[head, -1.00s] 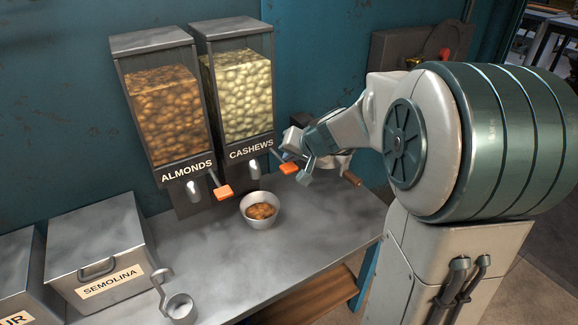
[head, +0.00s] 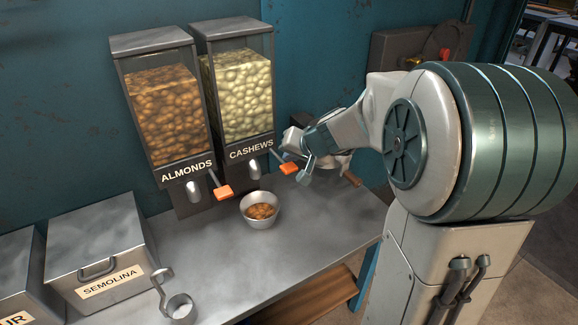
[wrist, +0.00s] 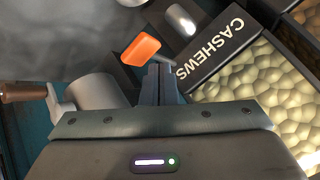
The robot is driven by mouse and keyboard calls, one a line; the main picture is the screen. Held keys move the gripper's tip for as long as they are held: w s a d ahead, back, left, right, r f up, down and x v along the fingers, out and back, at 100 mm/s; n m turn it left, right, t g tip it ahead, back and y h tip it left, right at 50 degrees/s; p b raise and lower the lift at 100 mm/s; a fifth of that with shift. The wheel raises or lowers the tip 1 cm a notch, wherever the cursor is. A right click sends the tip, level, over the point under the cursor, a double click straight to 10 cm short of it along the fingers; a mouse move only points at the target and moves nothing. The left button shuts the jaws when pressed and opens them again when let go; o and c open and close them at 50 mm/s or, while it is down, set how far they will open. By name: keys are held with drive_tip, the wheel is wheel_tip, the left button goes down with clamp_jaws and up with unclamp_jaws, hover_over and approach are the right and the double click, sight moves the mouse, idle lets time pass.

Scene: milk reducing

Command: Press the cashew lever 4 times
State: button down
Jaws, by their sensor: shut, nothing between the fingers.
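The cashew dispenser (head: 238,95) stands at the back against the blue wall, full of pale nuts. Its lever ends in an orange paddle (head: 289,168), which sticks out at the lower right of the dispenser. My gripper (head: 304,175) is shut and empty beside the paddle, on its right. In the wrist view the shut fingertips (wrist: 160,68) are just at the orange paddle (wrist: 141,51); I cannot tell whether they touch it. A white bowl (head: 261,221) holding brown nuts stands on the counter in front of the dispensers, below the cashew spout (head: 254,170).
The almond dispenser (head: 166,112) with its own orange lever (head: 223,193) stands directly left. A semolina box (head: 98,250) and a small metal scoop (head: 180,308) are at the left. The front right counter (head: 320,232) is clear.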

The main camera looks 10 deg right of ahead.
sight(289, 167)
drive_tip(key=shift+f+b, duration=0.25)
drive_tip(key=shift+b, duration=0.05)
drive_tip(key=shift+f+b, duration=0.25)
drive_tip(key=shift+b, duration=0.2)
drive_tip(key=shift+f+b, duration=1.25)
drive_tip(key=shift+b, duration=0.4)
idle(1.4)
drive_tip(key=shift+r, duration=0.1)
drive_tip(key=shift+r+p, duration=1)
drive_tip(key=shift+r, duration=0.6)
drive_tip(key=shift+r+p, duration=1.75)
drive_tip(key=shift+r, duration=0.8)
